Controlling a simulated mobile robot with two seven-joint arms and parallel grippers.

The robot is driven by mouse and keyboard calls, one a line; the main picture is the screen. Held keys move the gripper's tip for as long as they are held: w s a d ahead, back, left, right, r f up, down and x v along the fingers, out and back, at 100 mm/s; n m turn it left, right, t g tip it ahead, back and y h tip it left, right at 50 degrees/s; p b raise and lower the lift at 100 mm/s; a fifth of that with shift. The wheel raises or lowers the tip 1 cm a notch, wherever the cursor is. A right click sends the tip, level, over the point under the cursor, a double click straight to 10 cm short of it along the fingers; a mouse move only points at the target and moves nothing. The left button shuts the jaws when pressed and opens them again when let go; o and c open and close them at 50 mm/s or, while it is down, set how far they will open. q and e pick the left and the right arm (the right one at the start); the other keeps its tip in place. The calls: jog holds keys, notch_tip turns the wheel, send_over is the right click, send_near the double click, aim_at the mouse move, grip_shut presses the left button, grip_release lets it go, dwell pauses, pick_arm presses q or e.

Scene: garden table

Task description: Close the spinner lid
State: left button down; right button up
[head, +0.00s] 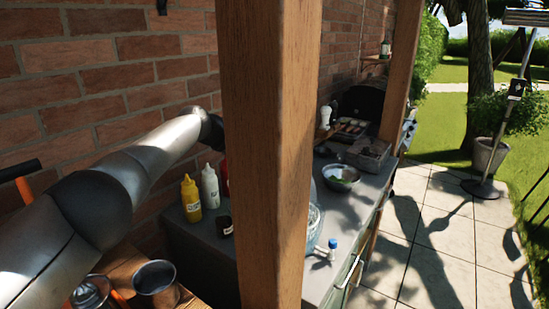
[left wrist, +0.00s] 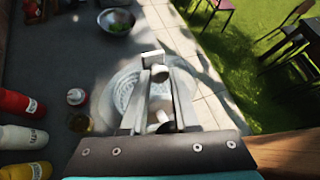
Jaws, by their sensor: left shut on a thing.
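The salad spinner (head: 314,218) stands on the grey counter, with a clear round side and white slotted pattern. The wooden post hides much of it in the head view. In the left wrist view the spinner (left wrist: 122,92) lies under my fingers, its round rim partly covered by them. My left gripper (left wrist: 160,75) is shut on a small pale piece over the spinner; it looks like part of the lid, but the fingers hide most of it. In the head view my left arm passes behind the post, so its gripper is hidden there. My right gripper is not in view.
The wooden post (head: 262,150) stands in front of the counter (head: 375,200). Yellow (head: 190,199) and white (head: 210,186) bottles and a dark jar (head: 225,226) stand left of it. A metal bowl with greens (head: 341,178) and a small blue-capped item (head: 332,244) are on the right.

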pick_arm(q)
jog(key=c, duration=1)
grip_release()
jog(key=shift+d, duration=0.1)
jog(key=shift+o, duration=0.2)
jog(key=b+v, duration=0.1)
jog(key=v, duration=1.4)
jog(key=shift+r, duration=0.15)
